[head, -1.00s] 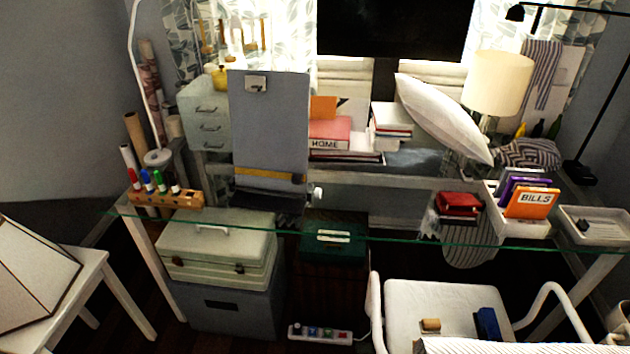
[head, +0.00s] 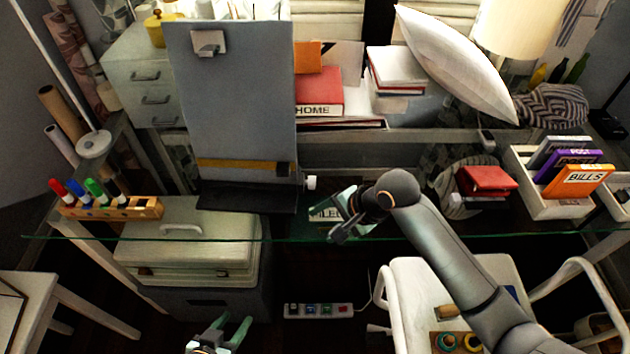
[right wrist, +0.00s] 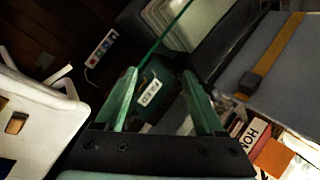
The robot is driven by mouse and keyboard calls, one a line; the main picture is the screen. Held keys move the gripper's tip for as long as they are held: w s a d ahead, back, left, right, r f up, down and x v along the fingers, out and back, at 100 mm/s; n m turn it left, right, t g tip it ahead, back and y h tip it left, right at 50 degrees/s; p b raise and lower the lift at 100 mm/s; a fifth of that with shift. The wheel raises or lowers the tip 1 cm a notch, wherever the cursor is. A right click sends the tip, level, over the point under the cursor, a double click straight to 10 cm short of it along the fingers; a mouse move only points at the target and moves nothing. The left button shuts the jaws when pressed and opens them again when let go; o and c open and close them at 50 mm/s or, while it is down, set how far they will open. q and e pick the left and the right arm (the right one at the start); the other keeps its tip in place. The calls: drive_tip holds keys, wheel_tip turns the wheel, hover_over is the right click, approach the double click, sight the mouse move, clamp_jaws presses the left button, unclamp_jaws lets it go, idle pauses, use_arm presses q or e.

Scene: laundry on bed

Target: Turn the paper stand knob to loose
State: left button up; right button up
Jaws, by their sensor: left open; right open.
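The grey paper stand (head: 235,95) stands upright on the glass desk, with a clip at its top and a yellow-brown strip low across it. Its small white knob (head: 310,182) sticks out from the lower right edge. My right gripper (head: 335,215) is open just right of and below the knob, apart from it. My left gripper (head: 236,330) is open and empty at the bottom, below the desk edge.
A wooden marker holder (head: 110,207) is on the desk's left. Books (head: 320,95), a red pouch (head: 487,181) and a white organizer (head: 550,207) are to the right. The glass edge (head: 180,238) runs across the front. A white chair (head: 410,290) and storage boxes (head: 190,245) are below.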

sight(310, 183)
drive_tip(key=w+r+m, duration=0.1)
drive_tip(key=w+r, duration=0.1)
drive_tip(key=w+r+m, duration=0.1)
drive_tip(key=w+m, duration=0.1)
drive_tip(key=shift+w+r, duration=0.3)
drive_tip(key=shift+r, duration=0.05)
drive_tip(key=w+d+r+m+h, duration=0.1)
drive_tip(key=w+d+r+m, duration=0.1)
drive_tip(key=w+r+m, duration=0.4)
drive_tip(key=shift+m+g, duration=0.4)
drive_tip(key=x, duration=0.3)
drive_tip(key=b+x, duration=0.1)
drive_tip(key=x, duration=0.7)
drive_tip(key=shift+s+f+b, duration=0.25)
drive_tip(key=shift+f+b, duration=0.05)
drive_tip(key=shift+b, duration=0.1)
drive_tip(key=shift+c, duration=0.2)
clamp_jaws()
